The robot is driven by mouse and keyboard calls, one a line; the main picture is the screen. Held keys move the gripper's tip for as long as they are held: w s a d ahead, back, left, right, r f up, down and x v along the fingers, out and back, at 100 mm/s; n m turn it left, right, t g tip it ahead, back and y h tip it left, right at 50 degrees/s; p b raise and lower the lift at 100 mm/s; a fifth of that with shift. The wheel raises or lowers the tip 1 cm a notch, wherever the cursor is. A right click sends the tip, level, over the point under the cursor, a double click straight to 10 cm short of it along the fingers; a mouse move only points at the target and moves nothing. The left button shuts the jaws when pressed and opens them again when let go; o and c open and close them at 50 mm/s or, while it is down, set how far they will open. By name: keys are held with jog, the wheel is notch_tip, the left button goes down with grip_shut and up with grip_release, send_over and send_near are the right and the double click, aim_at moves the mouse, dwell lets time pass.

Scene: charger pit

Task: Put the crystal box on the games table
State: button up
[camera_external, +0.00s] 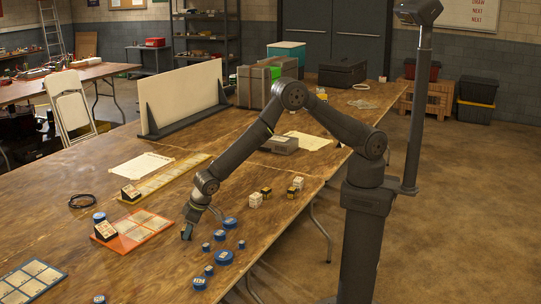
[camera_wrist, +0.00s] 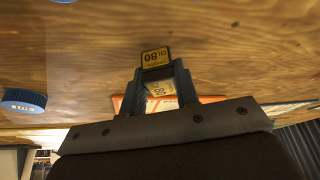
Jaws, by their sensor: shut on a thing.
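My gripper (camera_external: 187,233) is low over the front part of the wooden table, right of the orange mat. In the wrist view my gripper (camera_wrist: 160,82) is shut on a small dark box (camera_wrist: 156,57) with yellow and pale labels marked with a number like 80; I take it for the crystal box. An orange mat (camera_external: 128,244) with pale squares and a small labelled sign (camera_external: 105,230) lies to the left. A yellow mat (camera_external: 170,176) and a blue mat (camera_external: 28,282) bear similar squares. I cannot read which of them is the games table.
Several blue round tins, one of them here (camera_external: 224,257), stand around and in front of my gripper. Small black-and-yellow boxes (camera_external: 266,192) and white boxes (camera_external: 256,200) sit to the right. A black cable coil (camera_external: 82,201) lies left. Bare wood surrounds the mats.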

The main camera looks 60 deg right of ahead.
jog(key=shift+f, duration=0.5)
jog(key=shift+f, duration=0.15)
jog(key=o, duration=0.9)
jog(key=shift+o, duration=0.2)
jog(key=v, duration=1.2)
jog(key=shift+d, duration=0.1)
